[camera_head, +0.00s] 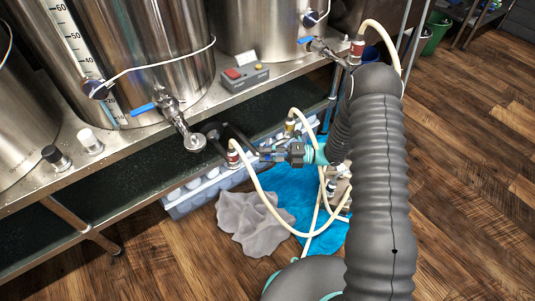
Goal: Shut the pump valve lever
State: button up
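My gripper (220,142) reaches left from my arm, low in front of the steel bench. Its black fingers look spread apart, beside a hose fitting with a red band (234,157); I see nothing held between them. I cannot tell whether a finger touches the fitting. The pump (338,186) seems to be the metal body by the blue cloth, partly hidden by my arm. I cannot clearly make out its valve lever. A blue lever (144,108) shows on the near kettle's valve, and another blue lever (305,40) on the farther kettle.
Pale hoses (262,195) loop below my gripper. A blue cloth (318,238) and grey rag (250,222) lie by a crate (190,200). A red-button control box (245,75) sits on the bench (100,165). The wooden floor (480,160) at right is clear.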

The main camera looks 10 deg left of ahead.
jog(key=shift+d, duration=0.2)
jog(key=w+d, duration=0.1)
jog(key=d, duration=1)
jog(key=shift+w+d, duration=0.3)
jog(key=shift+d, duration=0.05)
